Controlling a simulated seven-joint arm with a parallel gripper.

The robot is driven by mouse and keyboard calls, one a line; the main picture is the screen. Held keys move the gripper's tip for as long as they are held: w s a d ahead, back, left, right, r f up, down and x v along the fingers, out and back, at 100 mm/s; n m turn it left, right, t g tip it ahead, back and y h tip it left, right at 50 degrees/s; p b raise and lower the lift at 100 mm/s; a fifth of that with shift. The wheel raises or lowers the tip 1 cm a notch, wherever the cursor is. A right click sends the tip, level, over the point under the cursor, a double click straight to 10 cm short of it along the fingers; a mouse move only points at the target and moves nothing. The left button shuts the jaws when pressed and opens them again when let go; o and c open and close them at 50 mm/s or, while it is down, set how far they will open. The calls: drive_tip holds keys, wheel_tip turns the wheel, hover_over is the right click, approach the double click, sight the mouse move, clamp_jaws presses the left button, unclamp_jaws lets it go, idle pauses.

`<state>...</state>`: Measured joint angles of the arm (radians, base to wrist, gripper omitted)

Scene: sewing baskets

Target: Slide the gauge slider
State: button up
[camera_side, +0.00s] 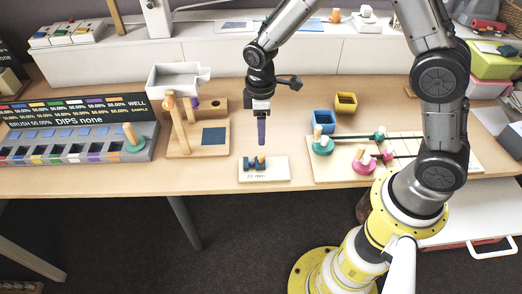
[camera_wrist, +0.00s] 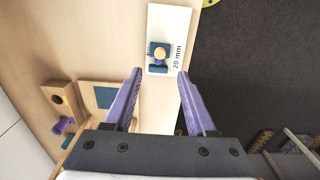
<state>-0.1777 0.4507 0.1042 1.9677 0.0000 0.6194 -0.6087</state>
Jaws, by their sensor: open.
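The gauge (camera_side: 280,171) is a white plate lying near the front edge of the table, marked "20 mm" in the wrist view (camera_wrist: 184,22). Its blue slider with a round wooden knob (camera_wrist: 159,51) sits on the plate; in the side view the blue parts (camera_side: 252,164) are small and partly merge. My gripper (camera_side: 262,144) points down above the gauge, apart from it. In the wrist view its two purple fingers (camera_wrist: 160,73) are spread wide and empty, with the slider just beyond the tips and between their lines.
A wooden stand (camera_side: 185,148) with a white tray (camera_side: 178,78) is left of the gauge. A board (camera_side: 325,172) with teal and pink knobbed pieces is on the right. Blue and yellow cups (camera_side: 323,122) stand behind it. The table's front edge is close to the gauge.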

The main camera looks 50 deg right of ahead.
sight(261, 155)
wheel_tip(261, 155, down, 9)
drive_tip(key=shift+f, duration=0.15)
idle(0.4)
clamp_jaws()
idle(1.2)
